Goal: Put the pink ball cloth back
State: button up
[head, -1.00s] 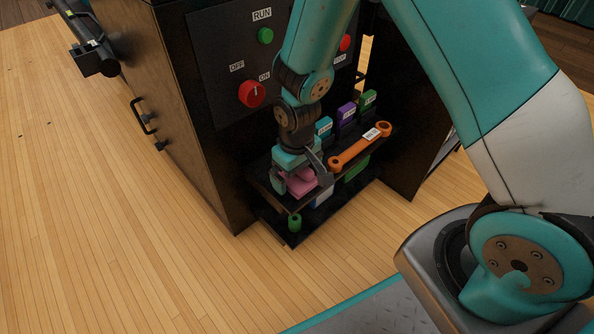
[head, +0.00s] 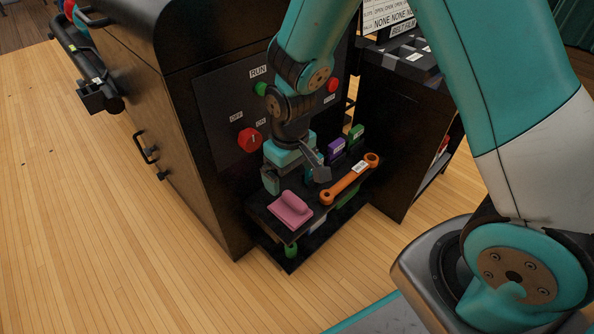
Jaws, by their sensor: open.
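The pink ball cloth (head: 290,210) lies on the near left end of the upper black shelf (head: 325,212) on the machine's front. It looks like a flat pad with a raised rounded ridge on top. My gripper (head: 291,182) is open, just behind and above the cloth. It appears apart from the cloth, and one finger shows at its left and one at its right.
An orange wrench (head: 350,178) lies on the same shelf, right of my gripper. Purple (head: 336,148) and green (head: 356,132) boxes stand behind it. A green item (head: 291,250) sits on the lower shelf. The machine's control panel with a red knob (head: 249,140) rises close behind.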

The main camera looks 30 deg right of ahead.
jog(key=s+a+r+n+y, duration=0.1)
jog(key=s+a+r+y, duration=0.1)
jog(key=s+r, duration=0.7)
jog(key=s+a+r+n+y, duration=0.2)
jog(key=s+r, duration=0.7)
jog(key=r, duration=0.3)
jog(key=shift+a+r, duration=0.15)
jog(key=shift+r, duration=0.15)
